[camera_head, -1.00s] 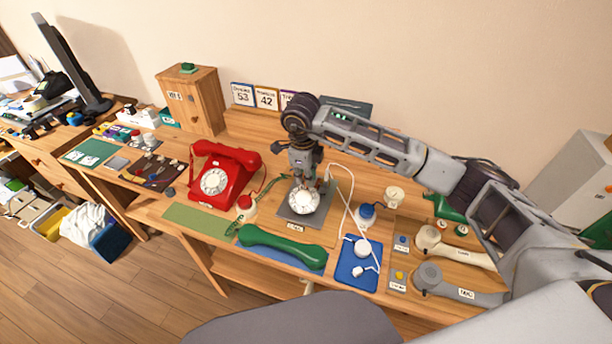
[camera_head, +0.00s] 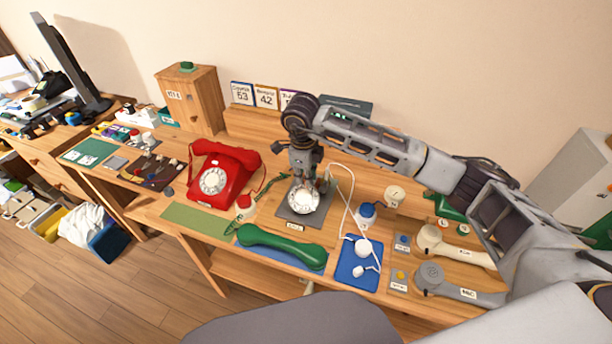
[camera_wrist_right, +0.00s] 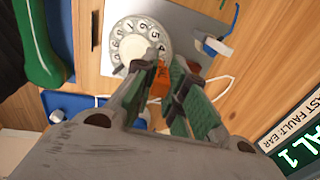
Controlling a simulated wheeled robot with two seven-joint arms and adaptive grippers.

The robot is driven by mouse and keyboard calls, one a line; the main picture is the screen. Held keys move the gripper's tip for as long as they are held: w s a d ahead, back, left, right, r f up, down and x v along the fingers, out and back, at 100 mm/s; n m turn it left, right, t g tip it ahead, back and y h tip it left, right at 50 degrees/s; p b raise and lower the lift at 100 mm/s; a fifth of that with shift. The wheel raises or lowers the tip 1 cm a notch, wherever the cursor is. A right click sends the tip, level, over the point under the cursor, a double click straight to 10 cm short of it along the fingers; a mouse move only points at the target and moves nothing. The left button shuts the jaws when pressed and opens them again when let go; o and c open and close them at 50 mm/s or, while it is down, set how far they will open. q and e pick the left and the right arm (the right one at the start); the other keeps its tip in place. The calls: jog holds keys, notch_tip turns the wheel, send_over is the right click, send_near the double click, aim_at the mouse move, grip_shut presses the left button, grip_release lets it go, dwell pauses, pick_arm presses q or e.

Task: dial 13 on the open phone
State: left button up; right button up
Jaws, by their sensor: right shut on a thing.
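The open phone is a round white dial (camera_head: 303,201) on a grey plate (camera_head: 289,217) near the middle of the desk. My right gripper (camera_head: 306,184) reaches down onto the dial from behind. In the right wrist view the dial (camera_wrist_right: 131,45) shows dark digits around its ring, and the gripper (camera_wrist_right: 166,76) has its fingertips at the dial's edge. A small orange piece with lettering (camera_wrist_right: 160,86) shows between the fingers, and the gripper is shut on it. The fingers hide part of the dial's ring. My left gripper is not in view.
A red dial phone (camera_head: 222,176) stands left of the open phone. A green handset (camera_head: 281,246) lies in front. A blue mat (camera_head: 350,278) with a white cord is at the right front. Cream (camera_head: 452,246) and grey (camera_head: 455,287) handsets lie further right.

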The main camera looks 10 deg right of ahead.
jog(key=shift+s+d, duration=0.1)
jog(key=shift+d, duration=0.05)
jog(key=shift+s+d, duration=0.3)
dwell(0.3)
jog(key=shift+s+d+f, duration=0.1)
jog(key=shift+s, duration=0.05)
jog(key=shift+s+d+f+b, duration=0.1)
jog(key=shift+s+d+b, duration=0.1)
jog(key=shift+s+b, duration=0.2)
jog(key=shift+s, duration=0.15)
dwell(0.6)
jog(key=shift+s+f, duration=0.2)
jog(key=shift+s, duration=0.25)
